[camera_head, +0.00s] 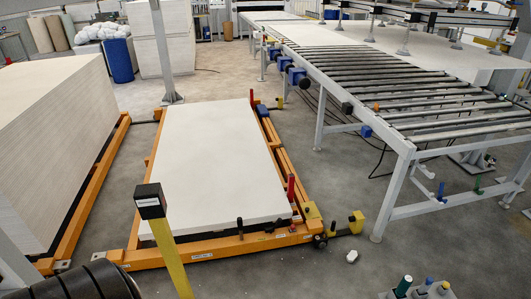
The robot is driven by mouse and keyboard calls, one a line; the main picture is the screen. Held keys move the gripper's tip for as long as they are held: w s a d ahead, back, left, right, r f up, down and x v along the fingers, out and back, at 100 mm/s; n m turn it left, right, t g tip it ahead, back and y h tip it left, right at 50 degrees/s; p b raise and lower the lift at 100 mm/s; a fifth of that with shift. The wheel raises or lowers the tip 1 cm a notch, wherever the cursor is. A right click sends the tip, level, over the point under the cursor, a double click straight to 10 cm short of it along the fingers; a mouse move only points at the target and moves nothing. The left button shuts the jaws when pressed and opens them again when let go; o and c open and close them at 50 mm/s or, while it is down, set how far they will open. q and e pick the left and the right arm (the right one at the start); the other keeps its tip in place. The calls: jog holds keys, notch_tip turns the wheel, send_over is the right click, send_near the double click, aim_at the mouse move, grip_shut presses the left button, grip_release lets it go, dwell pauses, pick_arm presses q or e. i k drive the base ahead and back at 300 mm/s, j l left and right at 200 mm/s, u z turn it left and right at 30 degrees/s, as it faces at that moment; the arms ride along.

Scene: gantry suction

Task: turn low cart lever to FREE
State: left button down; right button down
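The low cart (204,252) is an orange frame on the floor in the middle, bearing a low stack of white boards (212,150). At its front edge stand small black-topped parts, one at the left (240,225) and one at the right (307,211). A yellow block with black parts (356,217) sticks out at its front right corner. I cannot tell which of these is the lever, and no FREE marking is readable. A red upright (291,188) stands at the cart's right side. Neither of my grippers shows.
A yellow post with a black top (165,240) stands in front of the cart's left part. A taller board stack (50,140) is at the left. A roller conveyor (400,100) runs along the right. A small white object (352,256) lies on open floor. Capped bottles (403,287) are at bottom right.

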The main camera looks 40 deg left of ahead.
aim_at(278, 221)
jog(key=i+j+u, duration=0.3)
jog(key=i+u, duration=0.6)
jog(key=i, duration=0.2)
jog(key=i+l+u, duration=0.1)
jog(key=i+u, duration=0.35)
jog(key=i+j+z, duration=0.1)
jog(key=i, duration=0.4)
jog(key=i+j+z, duration=0.1)
jog(key=i, duration=0.35)
